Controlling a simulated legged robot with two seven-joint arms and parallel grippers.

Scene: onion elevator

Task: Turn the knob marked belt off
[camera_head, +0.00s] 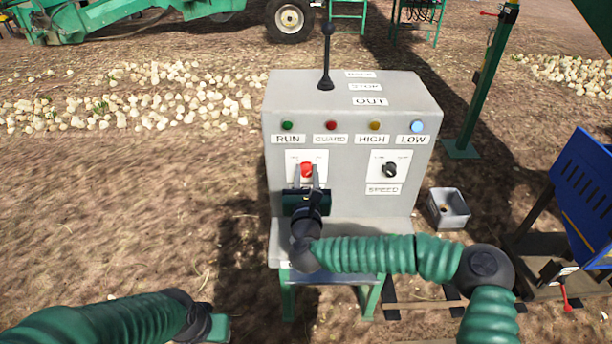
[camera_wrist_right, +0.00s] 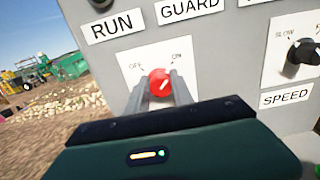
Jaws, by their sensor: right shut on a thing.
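The red knob (camera_head: 307,170) sits on a white plate on the front of the grey control box (camera_head: 350,215), under the RUN and GUARD labels. In the right wrist view the red knob (camera_wrist_right: 160,82) has a white pointer line tilted toward the ON mark at upper right; OFF is at upper left. My right gripper (camera_head: 306,174) is at the plate, its two fingers shut on the red knob from either side. My left gripper (camera_head: 215,328) is at the bottom edge, mostly cut off, away from the box; its fingers are not clear.
A black SPEED knob (camera_head: 390,170) is right of the red one. A black lever (camera_head: 327,55) stands on top of the box. A grey bin (camera_head: 448,208) and blue machine (camera_head: 585,190) stand to the right. Onions (camera_head: 130,95) lie on the soil behind.

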